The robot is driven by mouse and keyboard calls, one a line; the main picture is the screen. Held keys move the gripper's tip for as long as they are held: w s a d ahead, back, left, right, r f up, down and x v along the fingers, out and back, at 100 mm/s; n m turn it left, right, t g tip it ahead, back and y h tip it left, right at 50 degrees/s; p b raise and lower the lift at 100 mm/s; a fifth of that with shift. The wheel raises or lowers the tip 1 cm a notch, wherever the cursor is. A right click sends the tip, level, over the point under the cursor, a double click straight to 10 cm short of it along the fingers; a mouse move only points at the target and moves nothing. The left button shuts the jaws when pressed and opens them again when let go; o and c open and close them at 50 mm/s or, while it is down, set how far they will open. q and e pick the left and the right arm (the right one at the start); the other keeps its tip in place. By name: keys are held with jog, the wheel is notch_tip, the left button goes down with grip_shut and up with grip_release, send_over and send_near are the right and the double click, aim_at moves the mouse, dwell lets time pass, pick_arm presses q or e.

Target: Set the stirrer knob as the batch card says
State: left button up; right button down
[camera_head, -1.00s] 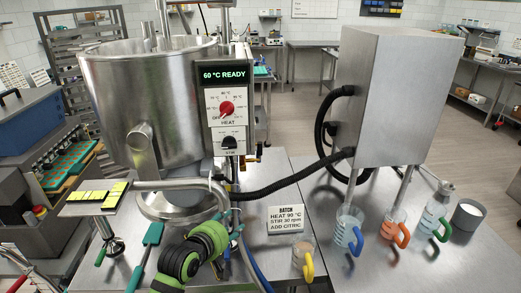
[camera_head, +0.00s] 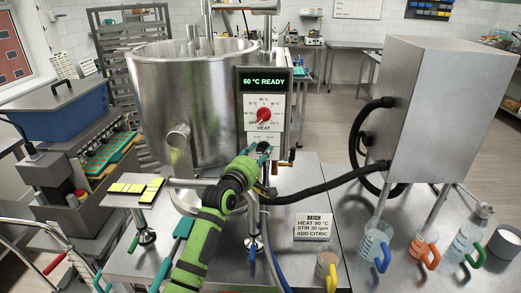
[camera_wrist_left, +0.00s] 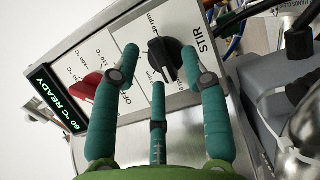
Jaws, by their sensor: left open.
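The black stirrer knob (camera_wrist_left: 167,57) sits beside the STIR label on the control panel (camera_head: 263,98). In the wrist view my left gripper (camera_wrist_left: 160,72) is open, with its teal fingers spread around the knob; I cannot tell if they touch it. In the head view the left gripper (camera_head: 262,151) is at the panel's lower end and largely hides the knob. Which mark the knob points at is unclear. The batch card (camera_head: 313,226) reads heat 90 °C, stir 30 rpm, add citric. My right gripper is not in view.
The red heat knob (camera_head: 264,116) is just above, under a display (camera_head: 264,82) reading 60 °C READY. A steel kettle (camera_head: 180,100) stands left of the panel. A black hose (camera_head: 330,180) runs right to a steel box (camera_head: 440,110). Several handled jugs stand at the right.

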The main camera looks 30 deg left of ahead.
pick_arm(q)
jog(key=shift+w, duration=0.35)
grip_shut()
